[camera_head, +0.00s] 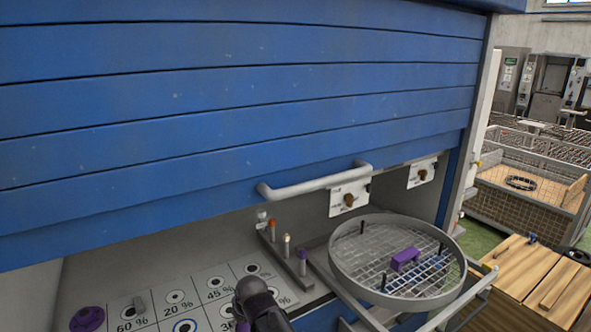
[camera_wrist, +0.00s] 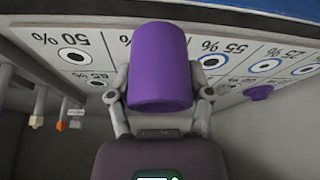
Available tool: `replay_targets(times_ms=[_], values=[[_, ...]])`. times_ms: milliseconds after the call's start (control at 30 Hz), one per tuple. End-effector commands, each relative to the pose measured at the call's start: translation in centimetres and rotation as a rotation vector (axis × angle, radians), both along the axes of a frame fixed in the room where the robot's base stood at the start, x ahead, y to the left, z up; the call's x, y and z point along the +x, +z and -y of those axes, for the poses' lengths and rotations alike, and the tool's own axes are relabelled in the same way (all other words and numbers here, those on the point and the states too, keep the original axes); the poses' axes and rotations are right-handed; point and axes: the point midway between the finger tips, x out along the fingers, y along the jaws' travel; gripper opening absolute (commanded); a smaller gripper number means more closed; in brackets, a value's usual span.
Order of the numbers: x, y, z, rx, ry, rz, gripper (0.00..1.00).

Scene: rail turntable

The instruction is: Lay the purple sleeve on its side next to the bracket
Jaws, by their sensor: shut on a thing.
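The purple sleeve (camera_wrist: 160,62) is in the wrist view, between the two fingers of my gripper (camera_wrist: 161,95), which is shut on it. Its smooth side faces the camera and its bore is not visible. In the head view, my dark wrist (camera_head: 255,298) hides most of the hold, with only a little purple showing beside it. A purple bridge-shaped piece, which looks like the bracket (camera_head: 405,259), sits on the wire mesh of the round turntable basket (camera_head: 345,268). The sleeve is apart from it, over the marked board to the left.
The board (camera_head: 200,281) carries percentage marks and rings. A purple round part (camera_head: 87,318) and a small grey piece (camera_head: 139,304) sit on it. A rack of upright pins (camera_head: 286,252) stands left of the basket. The blue shutter (camera_head: 230,110) and its handle (camera_head: 315,182) hang above.

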Motion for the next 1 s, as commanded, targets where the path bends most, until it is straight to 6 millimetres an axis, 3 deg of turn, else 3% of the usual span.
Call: replay_targets(times_ms=[467,667,1000], values=[[0.0,1.0,0.0,0.0,0.0,0.0,0.05],[0.0,3.3,0.0,0.0,0.0,0.0,0.05],[0.0,8.9,0.0,0.0,0.0,0.0,0.05]])
